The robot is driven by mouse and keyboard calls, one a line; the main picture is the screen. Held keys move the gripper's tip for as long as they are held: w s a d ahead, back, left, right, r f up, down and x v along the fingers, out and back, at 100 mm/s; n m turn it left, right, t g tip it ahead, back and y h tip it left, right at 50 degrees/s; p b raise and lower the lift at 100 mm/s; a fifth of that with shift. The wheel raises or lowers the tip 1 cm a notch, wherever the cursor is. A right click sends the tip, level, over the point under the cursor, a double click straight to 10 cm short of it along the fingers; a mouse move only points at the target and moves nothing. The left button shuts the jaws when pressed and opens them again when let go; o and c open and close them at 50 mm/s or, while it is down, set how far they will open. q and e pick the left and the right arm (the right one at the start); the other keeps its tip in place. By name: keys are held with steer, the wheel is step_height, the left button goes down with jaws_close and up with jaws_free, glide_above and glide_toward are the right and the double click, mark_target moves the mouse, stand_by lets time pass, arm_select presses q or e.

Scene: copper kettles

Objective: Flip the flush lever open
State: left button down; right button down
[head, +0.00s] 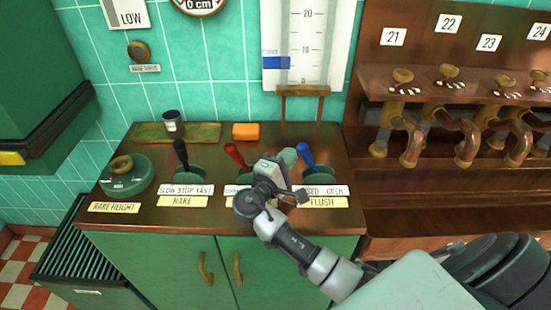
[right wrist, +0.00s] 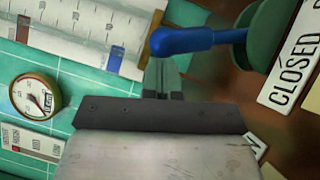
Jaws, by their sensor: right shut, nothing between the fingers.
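The flush lever (head: 306,155) has a blue handle on a round green base, above a "FLUSH" label (head: 322,202). Its handle tilts up and to the left, toward the "CLOSED" side of the white plate. In the right wrist view the blue handle (right wrist: 186,40) lies across the top, just beyond my fingertips. The "CLOSED" plate (right wrist: 292,70) shows at the right there. My right gripper (head: 287,160) is shut and empty, just left of the blue handle. I cannot tell whether it touches the handle. My left gripper is not in view.
A red lever (head: 236,154) and a black lever (head: 181,153) stand to the left on the same wooden counter (head: 230,222). An orange block (head: 246,131) and a dark cup (head: 172,121) are at the back. A pipe rack (head: 440,100) stands at the right.

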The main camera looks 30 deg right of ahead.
steer(key=shift+d, duration=0.1)
stand_by(0.4)
steer(key=s+d+r+m+g+y+p, duration=0.1)
steer(key=s+d+r+m+y+p, duration=0.2)
steer(key=s+d+m+y+p, duration=0.3)
steer(key=shift+s+d+m, duration=0.15)
steer(key=shift+d+m, duration=1.05)
steer(key=shift+d, duration=0.8)
steer(key=shift+p, duration=0.3)
